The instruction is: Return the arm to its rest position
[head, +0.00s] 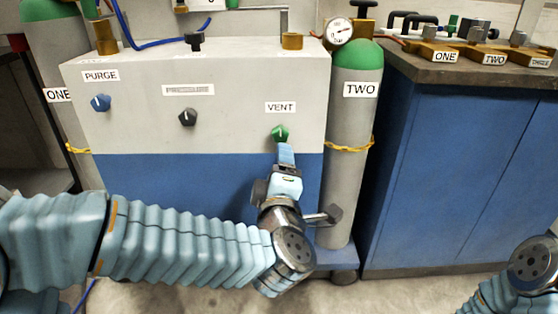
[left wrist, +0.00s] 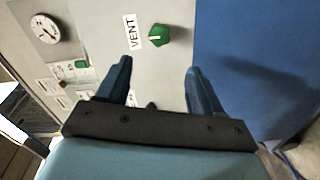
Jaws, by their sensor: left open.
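My left arm (head: 180,240) comes in from the left and reaches up to the front of the grey and blue cabinet (head: 230,80). My left gripper (head: 285,150) is just below the green VENT knob (head: 280,133). In the left wrist view, my left gripper (left wrist: 160,72) has its two fingers spread with nothing between them. The green knob (left wrist: 158,35) shows beyond the fingertips, and I see no contact with it. Part of my right arm (head: 530,265) shows at the lower right; its gripper is out of view.
A blue PURGE knob (head: 101,102) and a dark PRESSURE knob (head: 187,117) are further left on the panel. Gas cylinder TWO (head: 355,110) stands close right of the cabinet, and cylinder ONE (head: 60,60) stands left. A blue bench (head: 450,160) is at the right.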

